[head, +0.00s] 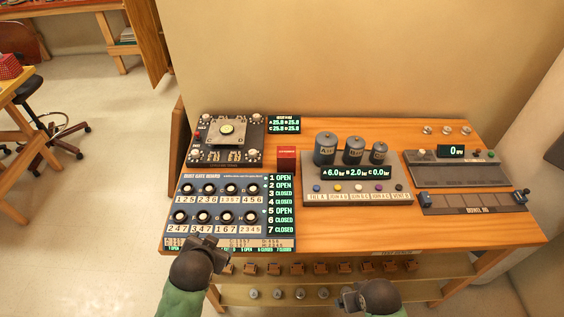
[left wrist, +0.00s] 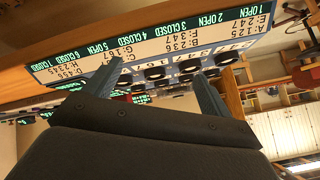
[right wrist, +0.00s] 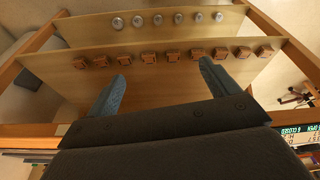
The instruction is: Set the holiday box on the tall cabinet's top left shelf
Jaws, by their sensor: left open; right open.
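No box that I can clearly identify as the holiday box is in view, and no tall cabinet is clearly seen. A red patterned object (head: 9,67) is cut off at the left edge of the head view, on a wooden table; I cannot tell what it is. My left gripper (head: 205,242) is open and empty at the front left edge of the workbench; its spread fingers show in the left wrist view (left wrist: 155,88). My right gripper (head: 350,298) is open and empty before the bench's lower shelves; its fingers show in the right wrist view (right wrist: 165,72).
A wooden workbench (head: 380,235) stands close in front, holding panels, a small red block (head: 287,158), grey canisters (head: 353,150) and a slider unit (head: 474,201). Low shelves carry several small brown blocks (head: 320,268). A black stool (head: 50,125) stands left; the floor (head: 100,165) between is clear.

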